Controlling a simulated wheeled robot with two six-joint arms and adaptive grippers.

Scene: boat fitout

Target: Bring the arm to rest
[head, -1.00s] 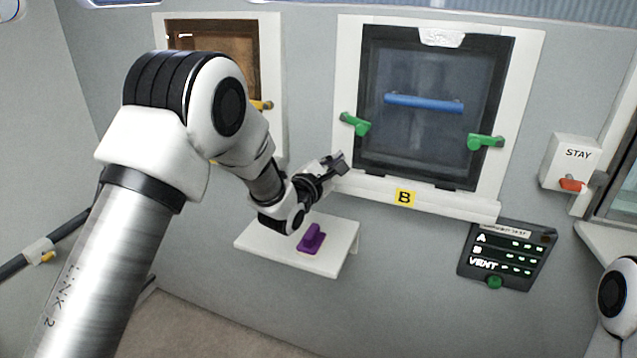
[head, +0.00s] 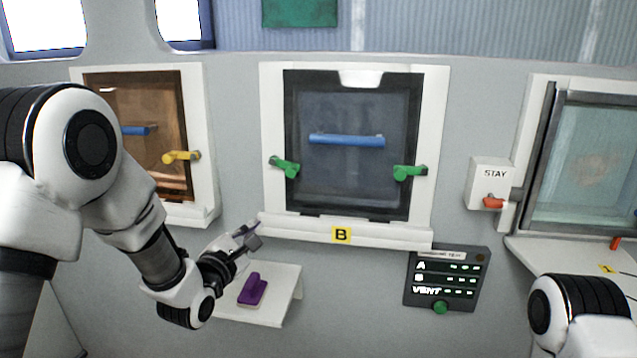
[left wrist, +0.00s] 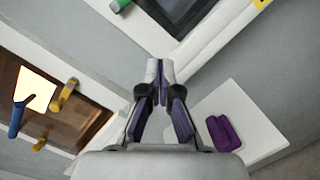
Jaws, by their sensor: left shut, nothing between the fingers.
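My left gripper (head: 250,238) is shut and empty. It is in front of the wall, just below the lower left corner of hatch B's white frame (head: 440,150). In the left wrist view its fingertips (left wrist: 158,68) meet. A purple block-like piece (head: 252,289) lies on a small white shelf (head: 285,283), right of and below the gripper and apart from it. The purple piece also shows in the left wrist view (left wrist: 222,133). Part of my right arm shows at the lower right of the head view, but its gripper is out of view.
Hatch B has a dark window (head: 345,180), a blue bar handle (head: 347,140) and green latches (head: 409,172). An amber hatch (head: 150,110) is at left. A STAY box (head: 491,177), a glass window (head: 590,165) and a labelled panel (head: 447,275) are at right.

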